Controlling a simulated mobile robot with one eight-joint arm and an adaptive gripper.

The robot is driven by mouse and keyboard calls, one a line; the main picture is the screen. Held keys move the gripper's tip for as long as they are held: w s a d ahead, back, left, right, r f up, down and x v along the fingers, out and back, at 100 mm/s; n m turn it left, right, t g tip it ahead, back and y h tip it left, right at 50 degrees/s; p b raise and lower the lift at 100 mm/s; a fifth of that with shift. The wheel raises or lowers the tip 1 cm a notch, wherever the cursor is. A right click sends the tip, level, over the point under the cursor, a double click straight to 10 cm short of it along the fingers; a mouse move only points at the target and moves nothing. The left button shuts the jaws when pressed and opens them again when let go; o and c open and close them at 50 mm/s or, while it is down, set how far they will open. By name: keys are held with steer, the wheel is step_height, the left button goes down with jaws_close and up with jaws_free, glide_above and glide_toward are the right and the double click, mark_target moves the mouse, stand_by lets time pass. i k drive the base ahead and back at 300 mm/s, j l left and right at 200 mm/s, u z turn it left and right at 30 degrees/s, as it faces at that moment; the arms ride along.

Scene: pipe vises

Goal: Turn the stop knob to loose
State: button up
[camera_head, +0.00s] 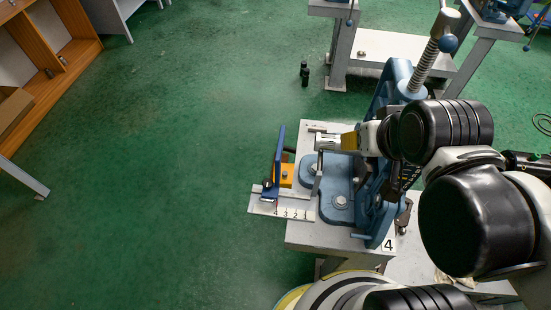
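A blue pipe vise (375,205) stands on a pale bench (318,236) at the centre right. At its left end are an upright blue stop plate (276,163), an orange block (287,170) and a numbered scale strip (297,214). A small dark round part, which looks like the stop knob (267,184), sits at the foot of the plate. Nothing visibly touches it. My arm reaches in from the right, over the vise. A dark part that may be my gripper (402,178) shows below the wrist, partly hidden. Its fingertips and opening cannot be made out.
The vise's tall frame and threaded screw (426,65) rise close to my arm. A label 4 (389,244) marks the bench's front. More benches (392,47) stand behind. A wooden shelf (45,70) is at the far left. The green floor left of the bench is clear.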

mark_target(267, 184)
steer(key=k+j, duration=0.1)
steer(key=j, duration=0.4)
steer(key=k+j+u, duration=0.1)
steer(key=j, duration=0.45)
steer(key=k+j, duration=0.15)
steer(key=j, duration=0.35)
steer(key=u, duration=0.05)
